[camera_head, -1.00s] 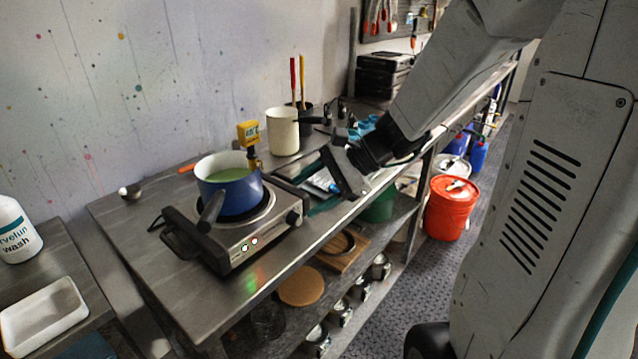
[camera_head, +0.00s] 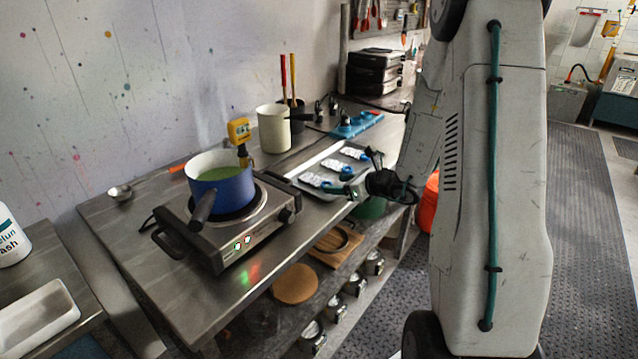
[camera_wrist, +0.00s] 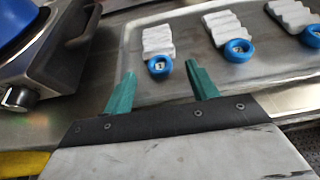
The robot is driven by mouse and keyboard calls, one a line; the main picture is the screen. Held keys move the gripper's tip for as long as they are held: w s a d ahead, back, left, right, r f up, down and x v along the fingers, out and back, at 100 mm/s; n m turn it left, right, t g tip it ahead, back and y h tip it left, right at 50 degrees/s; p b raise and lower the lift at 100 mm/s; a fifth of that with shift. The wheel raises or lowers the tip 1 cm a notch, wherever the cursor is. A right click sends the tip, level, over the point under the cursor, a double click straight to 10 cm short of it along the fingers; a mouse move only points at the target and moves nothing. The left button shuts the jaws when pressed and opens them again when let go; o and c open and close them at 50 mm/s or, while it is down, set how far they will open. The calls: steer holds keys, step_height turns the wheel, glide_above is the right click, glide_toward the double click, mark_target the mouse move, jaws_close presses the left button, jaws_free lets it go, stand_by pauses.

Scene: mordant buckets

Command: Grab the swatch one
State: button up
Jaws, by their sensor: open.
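The swatch nearest the hot plate (camera_head: 314,180) is the left one in the wrist view (camera_wrist: 158,40). The middle swatch (camera_head: 337,166) is the middle one there too (camera_wrist: 227,28). The far swatch (camera_head: 354,154) is at the right there (camera_wrist: 292,13). The tags bear small marks that I cannot read. My gripper (camera_wrist: 161,70) is open and empty, its teal fingers pointing towards the left swatch, with that swatch's ring just beyond and between the tips.
A hot plate (camera_head: 222,240) with a blue pot (camera_head: 225,188) of green liquid stands left of the tray. A yellow thermometer (camera_head: 239,131) sits at the pot's rim. A cream jug (camera_head: 273,130) and a blue rack (camera_head: 357,124) stand behind. The bench's front left is clear.

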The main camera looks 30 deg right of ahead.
mark_target(317, 181)
steer(key=shift+x, duration=1.2)
steer(key=c, duration=1.1)
steer(key=shift+o, duration=0.2)
